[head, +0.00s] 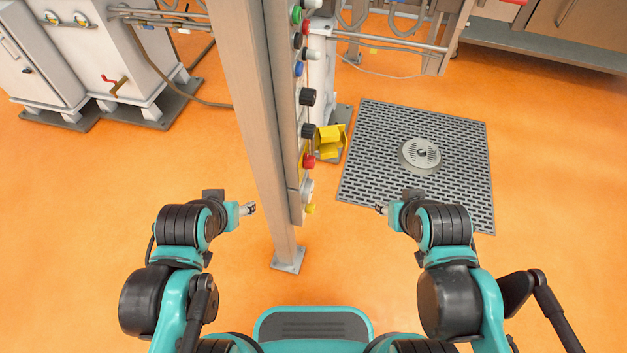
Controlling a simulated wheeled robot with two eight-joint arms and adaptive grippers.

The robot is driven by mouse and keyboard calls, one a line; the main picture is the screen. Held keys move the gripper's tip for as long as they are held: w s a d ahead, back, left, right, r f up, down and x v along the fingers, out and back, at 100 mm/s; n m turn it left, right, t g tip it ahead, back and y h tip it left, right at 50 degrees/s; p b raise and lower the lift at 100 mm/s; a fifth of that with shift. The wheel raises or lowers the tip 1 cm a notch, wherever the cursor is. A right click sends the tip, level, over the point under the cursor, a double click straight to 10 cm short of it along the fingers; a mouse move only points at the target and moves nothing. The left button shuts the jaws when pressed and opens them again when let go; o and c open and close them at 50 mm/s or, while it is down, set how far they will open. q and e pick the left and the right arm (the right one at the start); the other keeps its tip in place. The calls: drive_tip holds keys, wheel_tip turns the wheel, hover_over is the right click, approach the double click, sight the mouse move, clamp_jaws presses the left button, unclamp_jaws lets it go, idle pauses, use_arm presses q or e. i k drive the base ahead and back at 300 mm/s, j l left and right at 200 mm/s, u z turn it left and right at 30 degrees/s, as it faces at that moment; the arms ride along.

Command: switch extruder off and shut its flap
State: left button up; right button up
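A control panel (301,115) with several coloured buttons and black knobs is seen nearly edge-on, mounted along a grey post. A red button (309,161) and a yellow knob (310,209) sit on its lower part. A yellow flap-like part (331,141) sticks out to the right beside the panel; I cannot tell how it is hinged or whether it is the extruder's flap. My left gripper (249,208) is left of the post, touching nothing. My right gripper (379,209) is right of the panel, apart from it. Both are too small to tell their opening.
The grey post (258,110) stands between my arms on a floor plate (288,260). A floor grate (373,165) with a round drain (420,155) lies at right. White machine cabinets (110,50) stand at back left. Orange floor (90,200) is clear at left.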

sight(308, 162)
drive_tip(key=k+l+z, duration=0.1)
drive_tip(key=l, duration=0.35)
drive_tip(key=k+l+z, duration=0.15)
drive_tip(key=l, duration=0.35)
drive_tip(key=l+z, duration=0.1)
drive_tip(key=l, duration=0.35)
